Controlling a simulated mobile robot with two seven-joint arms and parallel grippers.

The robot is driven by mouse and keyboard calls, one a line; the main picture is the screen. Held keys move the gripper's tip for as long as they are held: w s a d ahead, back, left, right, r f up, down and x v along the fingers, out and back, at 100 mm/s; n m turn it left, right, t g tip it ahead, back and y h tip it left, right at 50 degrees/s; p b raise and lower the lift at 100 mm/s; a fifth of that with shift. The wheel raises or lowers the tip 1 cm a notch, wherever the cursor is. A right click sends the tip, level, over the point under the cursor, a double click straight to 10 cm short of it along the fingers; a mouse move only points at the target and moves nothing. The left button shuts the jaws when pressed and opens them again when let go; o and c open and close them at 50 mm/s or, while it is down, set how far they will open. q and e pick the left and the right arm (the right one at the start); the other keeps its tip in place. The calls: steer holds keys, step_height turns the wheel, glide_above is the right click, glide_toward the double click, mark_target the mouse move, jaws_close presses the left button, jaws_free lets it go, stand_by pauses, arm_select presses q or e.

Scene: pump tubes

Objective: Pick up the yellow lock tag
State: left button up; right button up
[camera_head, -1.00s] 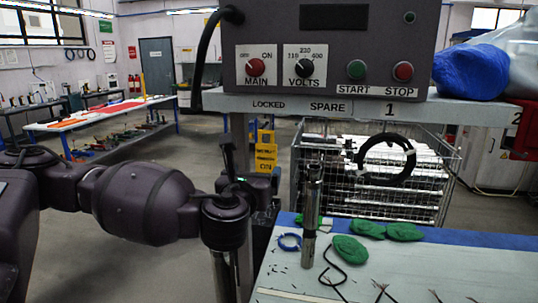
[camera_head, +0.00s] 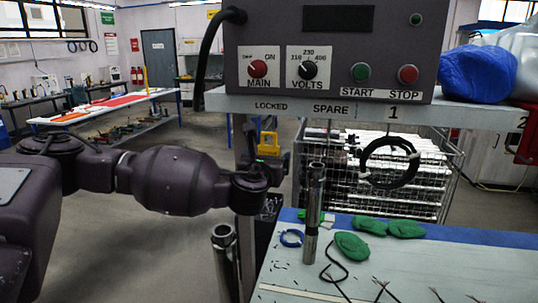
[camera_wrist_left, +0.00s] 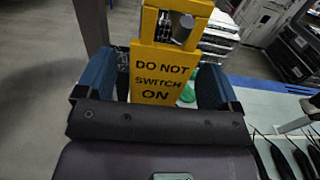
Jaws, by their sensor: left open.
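The yellow lock tag (camera_head: 268,143) hangs below the shelf under the grey control box in the head view, its lower part hidden by my left gripper. In the left wrist view the tag (camera_wrist_left: 165,75) is upright, reads "DO NOT SWITCH ON", and has a yellow frame at its top. My left gripper (camera_wrist_left: 155,78) is open, with one blue-padded finger on each side of the tag's lower part. A gap shows at the left finger; contact on the right is unclear. In the head view this gripper (camera_head: 268,160) is small and dark. My right gripper is out of view.
The control box (camera_head: 335,50) sits on a grey shelf (camera_head: 300,106).

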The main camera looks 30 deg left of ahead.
arm_select(q)
steer(key=shift+w+a, duration=0.15)
steer(key=shift+w, duration=0.25)
steer(key=c, duration=1)
steer(key=shift+r, duration=0.15)
